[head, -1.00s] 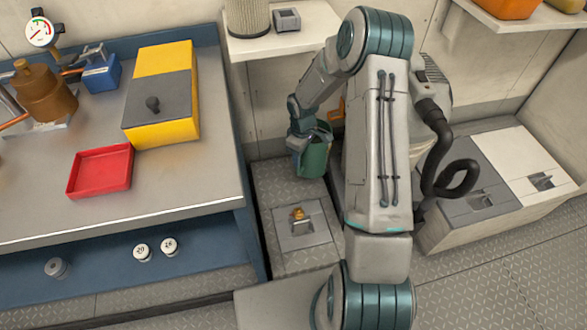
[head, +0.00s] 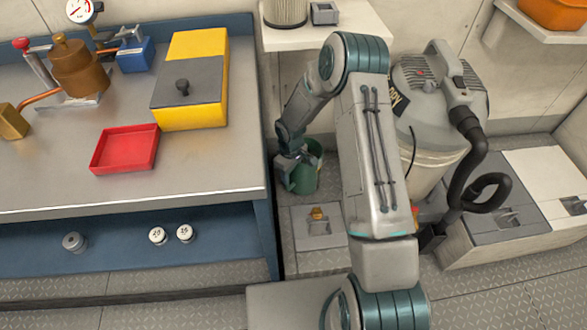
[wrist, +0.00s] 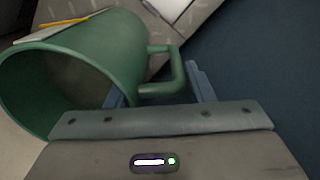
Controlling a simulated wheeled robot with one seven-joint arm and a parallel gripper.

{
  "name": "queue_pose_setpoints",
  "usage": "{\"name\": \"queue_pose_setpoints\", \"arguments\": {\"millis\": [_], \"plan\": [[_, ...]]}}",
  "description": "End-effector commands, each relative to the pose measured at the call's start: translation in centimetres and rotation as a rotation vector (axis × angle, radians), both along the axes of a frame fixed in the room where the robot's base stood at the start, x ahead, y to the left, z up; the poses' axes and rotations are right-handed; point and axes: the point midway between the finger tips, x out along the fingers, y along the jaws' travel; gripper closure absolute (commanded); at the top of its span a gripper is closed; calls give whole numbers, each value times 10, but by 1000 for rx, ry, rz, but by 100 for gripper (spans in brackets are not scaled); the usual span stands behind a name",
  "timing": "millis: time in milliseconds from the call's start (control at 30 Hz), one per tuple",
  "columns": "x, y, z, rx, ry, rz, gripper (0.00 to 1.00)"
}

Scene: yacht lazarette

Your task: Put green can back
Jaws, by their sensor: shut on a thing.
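The green can (head: 304,179) is a round, open-topped vessel with a loop handle, low in the gap between the workbench and the vacuum. In the wrist view the can (wrist: 100,62) lies across the left and middle, its open mouth facing left. My gripper (head: 290,160) is at the can's upper left in the head view. In the wrist view its blue fingers (wrist: 160,92) are on either side of the handle (wrist: 172,72), shut on it. The can's underside and any contact with the floor are hard to make out.
The workbench (head: 215,186) stands close on the left, with a red tray (head: 124,149) and a yellow box (head: 200,60) on top. A grey vacuum (head: 428,100) stands to the right. A floor hatch (head: 318,226) with a brass-coloured piece lies in front of the can.

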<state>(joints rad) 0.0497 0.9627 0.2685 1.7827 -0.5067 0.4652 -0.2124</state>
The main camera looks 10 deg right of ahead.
Motion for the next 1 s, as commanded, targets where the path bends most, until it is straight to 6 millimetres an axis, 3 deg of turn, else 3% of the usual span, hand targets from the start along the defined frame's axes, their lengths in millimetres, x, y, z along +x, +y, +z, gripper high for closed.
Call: {"name": "queue_pose_setpoints", "arguments": {"millis": [200, 600, 633, 667, 700, 1000], "plan": [[1, 0, -26, 0, -3, 1, 100], [2, 0, -31, 1, -4, 1, 100], [0, 0, -31, 0, 1, 0, 44], [0, 0, -31, 0, 1, 1, 35], [0, 0, -31, 0, 1, 1, 30], [0, 0, -29, 0, 1, 0, 30]]}}
